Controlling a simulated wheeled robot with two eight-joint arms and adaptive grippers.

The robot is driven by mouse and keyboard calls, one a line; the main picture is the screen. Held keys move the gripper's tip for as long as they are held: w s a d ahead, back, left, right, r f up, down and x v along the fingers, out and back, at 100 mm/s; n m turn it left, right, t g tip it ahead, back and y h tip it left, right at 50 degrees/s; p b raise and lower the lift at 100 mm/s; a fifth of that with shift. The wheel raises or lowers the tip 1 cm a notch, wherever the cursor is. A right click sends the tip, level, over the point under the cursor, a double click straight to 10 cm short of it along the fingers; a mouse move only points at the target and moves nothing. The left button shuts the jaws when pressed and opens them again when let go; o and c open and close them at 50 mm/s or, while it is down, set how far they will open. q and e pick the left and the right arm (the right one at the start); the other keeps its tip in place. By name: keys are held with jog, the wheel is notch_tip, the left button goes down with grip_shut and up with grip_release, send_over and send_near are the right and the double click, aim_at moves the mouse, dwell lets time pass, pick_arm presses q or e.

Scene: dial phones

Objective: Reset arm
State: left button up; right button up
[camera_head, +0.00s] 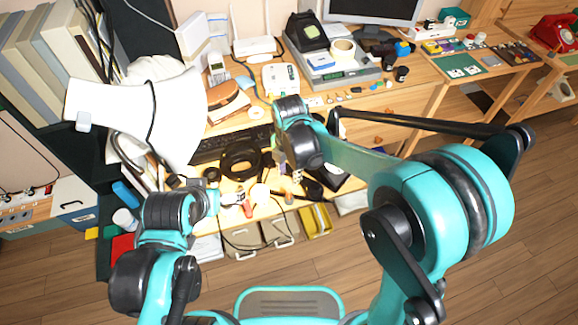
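My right arm comes in from the right, over the desk (424,98). Its gripper (281,160) points down above the cluttered desk front and is mostly hidden by its own wrist, so its fingers cannot be made out. My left arm comes in from the lower left. Its wrist ends near the desk's front edge, and its gripper (232,197) is small and blends into the clutter. I cannot tell if either gripper holds anything. A red phone (553,33) stands at the far upper right, away from both grippers. A cordless handset (218,70) stands at the back left.
A large white lamp-like shade (140,112) rises at the left, near my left arm. A black keyboard (218,146) and black headphones (240,160) lie between the arms. A monitor (372,9) and a label-scale machine (335,68) stand behind. Open wooden floor (500,235) lies at the right.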

jog(key=s+d+r+m+t, duration=0.3)
jog(key=s+d+r+m, duration=0.2)
jog(key=d+m, duration=0.4)
jog(key=s+d+r+m+t, duration=0.4)
jog(key=s+d+m, duration=0.3)
jog(key=m, duration=1.1)
jog(key=shift+d+r+m, duration=0.3)
jog(key=shift+d+r, duration=0.1)
jog(key=shift+d, duration=0.5)
jog(key=shift+s, duration=0.1)
